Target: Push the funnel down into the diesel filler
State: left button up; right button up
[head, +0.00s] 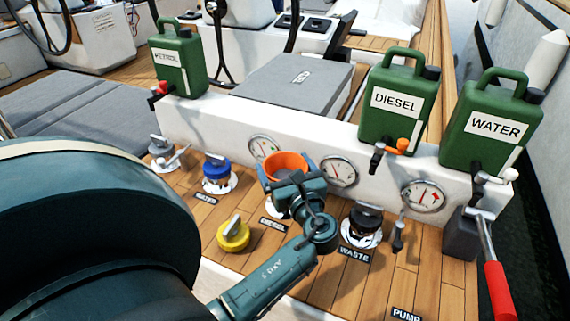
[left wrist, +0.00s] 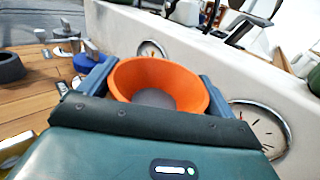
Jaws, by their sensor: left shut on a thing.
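The orange funnel (head: 290,160) is upright over the diesel filler (head: 270,208), whose white rim shows in part behind my gripper, by the DIESEL label. My left gripper (head: 287,172) is shut on the funnel, one blue-grey finger on each side. In the left wrist view the funnel (left wrist: 158,84) sits between the two fingers, its wide mouth facing up. The funnel's spout is hidden, so I cannot tell how deep it is in the filler. My right gripper is not in view.
A yellow cap (head: 233,235) lies on the teak deck in front. The blue-capped water filler (head: 217,172) is left and the black-capped waste filler (head: 363,222) right. Gauges line the white wall behind; green cans (head: 398,105) stand on it. A red-handled pump lever (head: 497,285) is far right.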

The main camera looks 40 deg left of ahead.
pick_arm(q)
jog(key=shift+f+b, duration=0.3)
jog(key=shift+f, duration=0.3)
jog(key=o, duration=0.7)
